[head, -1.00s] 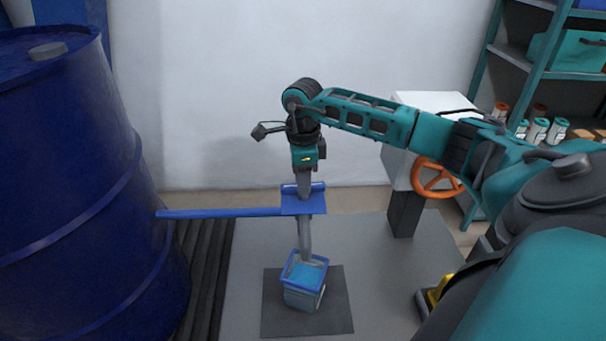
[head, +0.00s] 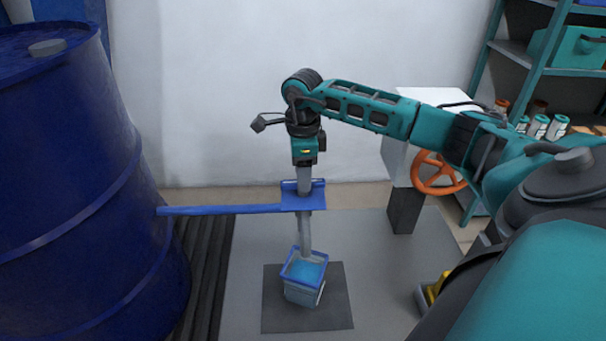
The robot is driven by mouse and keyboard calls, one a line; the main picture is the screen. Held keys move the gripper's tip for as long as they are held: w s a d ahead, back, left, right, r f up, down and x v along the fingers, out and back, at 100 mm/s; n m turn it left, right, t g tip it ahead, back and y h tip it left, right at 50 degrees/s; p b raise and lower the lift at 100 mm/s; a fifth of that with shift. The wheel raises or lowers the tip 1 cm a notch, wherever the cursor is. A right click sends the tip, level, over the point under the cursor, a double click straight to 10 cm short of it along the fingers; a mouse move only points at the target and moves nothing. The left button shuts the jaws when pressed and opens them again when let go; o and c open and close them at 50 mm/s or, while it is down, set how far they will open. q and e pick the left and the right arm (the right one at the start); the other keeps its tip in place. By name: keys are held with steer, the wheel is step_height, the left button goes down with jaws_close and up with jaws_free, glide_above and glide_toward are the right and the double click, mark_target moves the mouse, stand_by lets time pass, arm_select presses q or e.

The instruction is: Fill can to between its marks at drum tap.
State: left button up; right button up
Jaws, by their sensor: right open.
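The big blue drum (head: 75,180) fills the left side, and a thin blue pipe (head: 220,210) runs right from it to a blue tap piece (head: 303,200). The can (head: 303,292), a pale vessel with a blue square rim, stands below the tap on a dark square mat (head: 335,315). Blue liquid shows in its top. A grey column comes down from the tap into the can's mouth; I cannot tell whether it is spout or stream. The can's marks are too small to read. My right gripper (head: 304,180) is open, pointing down at the tap from above. My left gripper is out of view.
A teal shelf (head: 540,75) with small bottles is at the back right.

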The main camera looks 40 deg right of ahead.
arm_select(q)
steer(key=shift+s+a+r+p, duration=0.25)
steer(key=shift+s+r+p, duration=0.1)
steer(key=shift+p, duration=0.5)
arm_select(e)
step_height(320, 180, up, 12)
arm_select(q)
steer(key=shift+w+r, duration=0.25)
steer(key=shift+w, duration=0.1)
